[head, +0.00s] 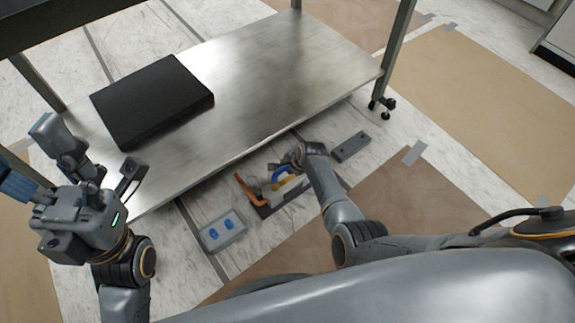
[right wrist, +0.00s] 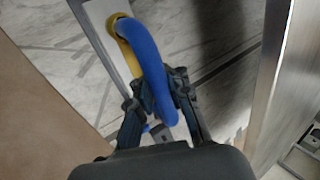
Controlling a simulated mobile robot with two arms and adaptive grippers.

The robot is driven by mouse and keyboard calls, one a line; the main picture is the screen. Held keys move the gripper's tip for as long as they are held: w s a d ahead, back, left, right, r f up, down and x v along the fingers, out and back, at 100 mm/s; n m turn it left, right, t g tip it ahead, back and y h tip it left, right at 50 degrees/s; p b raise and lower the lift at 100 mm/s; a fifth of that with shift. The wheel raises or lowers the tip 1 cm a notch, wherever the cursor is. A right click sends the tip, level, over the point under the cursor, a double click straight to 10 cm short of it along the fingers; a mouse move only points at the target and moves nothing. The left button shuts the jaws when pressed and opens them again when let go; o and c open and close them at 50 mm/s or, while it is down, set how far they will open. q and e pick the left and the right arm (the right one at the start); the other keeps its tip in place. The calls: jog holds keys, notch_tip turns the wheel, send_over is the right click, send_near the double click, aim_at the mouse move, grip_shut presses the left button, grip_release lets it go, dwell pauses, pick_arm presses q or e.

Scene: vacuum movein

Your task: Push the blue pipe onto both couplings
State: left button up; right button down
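The blue pipe (right wrist: 148,58) is a curved tube. In the right wrist view one end meets a yellow coupling (right wrist: 124,25) on a pale grey base. The other end comes down between the fingers of my right gripper (right wrist: 158,92), which are shut on the pipe from both sides. A second coupling is not clear to see. In the head view the pipe (head: 281,175) shows as a small blue arc below my right gripper (head: 292,160), near the metal table's front edge. My left gripper (head: 62,145) is raised at the left, away from the pipe; its finger gap is unclear.
An orange curved part (head: 247,189) stands beside the pipe. A grey tray with two blue pieces (head: 222,232) lies to the left on the floor, a grey block (head: 351,147) to the right. The metal table (head: 260,75) holds a black slab (head: 150,98).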

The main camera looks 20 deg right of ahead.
jog(key=c, duration=1.2)
grip_release()
jog(key=shift+s+d+f, duration=0.1)
jog(key=shift+f, duration=0.15)
jog(key=shift+r, duration=0.1)
jog(key=shift+s+r, duration=0.2)
jog(key=shift+r, duration=0.3)
jog(key=shift+v, duration=3.2)
